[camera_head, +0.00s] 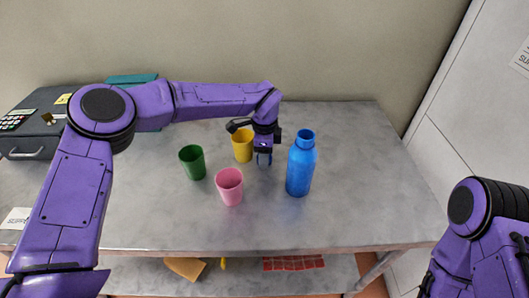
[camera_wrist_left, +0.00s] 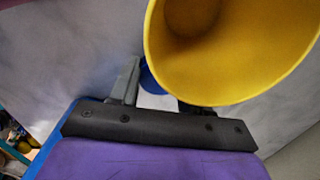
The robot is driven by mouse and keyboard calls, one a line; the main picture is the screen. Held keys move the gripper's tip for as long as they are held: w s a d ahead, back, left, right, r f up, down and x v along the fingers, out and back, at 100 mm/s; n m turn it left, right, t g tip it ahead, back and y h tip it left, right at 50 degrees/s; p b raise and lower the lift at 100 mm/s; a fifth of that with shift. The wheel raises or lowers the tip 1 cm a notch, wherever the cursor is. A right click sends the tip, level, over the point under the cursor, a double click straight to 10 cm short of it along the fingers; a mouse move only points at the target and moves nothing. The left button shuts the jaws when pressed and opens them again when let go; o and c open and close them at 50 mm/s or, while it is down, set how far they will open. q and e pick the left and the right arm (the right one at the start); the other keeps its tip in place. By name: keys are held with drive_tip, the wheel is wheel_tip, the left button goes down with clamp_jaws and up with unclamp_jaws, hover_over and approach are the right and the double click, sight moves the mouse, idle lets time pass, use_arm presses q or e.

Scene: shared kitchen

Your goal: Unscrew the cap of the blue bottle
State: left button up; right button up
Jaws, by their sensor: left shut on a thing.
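The blue bottle (camera_head: 300,170) stands upright on the grey table, right of my left gripper. Its top looks like an open mouth with no cap on it. My left gripper (camera_head: 263,154) points down between the yellow cup and the bottle, apart from the bottle. It is shut on a small blue piece that looks like the cap (camera_head: 263,160), held above or near the table; the exact height is unclear. In the left wrist view the blue cap (camera_wrist_left: 150,79) shows by a grey finger, partly hidden by the yellow cup (camera_wrist_left: 240,60). My right gripper is out of view.
The yellow cup (camera_head: 242,146) is close behind and left of my left gripper. A pink cup (camera_head: 230,187) stands in front-left, and a green cup (camera_head: 192,162) further left. A dark cash box (camera_head: 35,140) is at far left. The table's right part (camera_head: 365,170) is clear.

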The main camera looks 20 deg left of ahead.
use_arm(q)
drive_tip(key=shift+s+f+b, duration=0.1)
drive_tip(key=shift+f+b, duration=0.1)
drive_tip(key=shift+b, duration=0.1)
drive_tip(key=o, duration=1.2)
drive_tip(key=shift+r, duration=0.1)
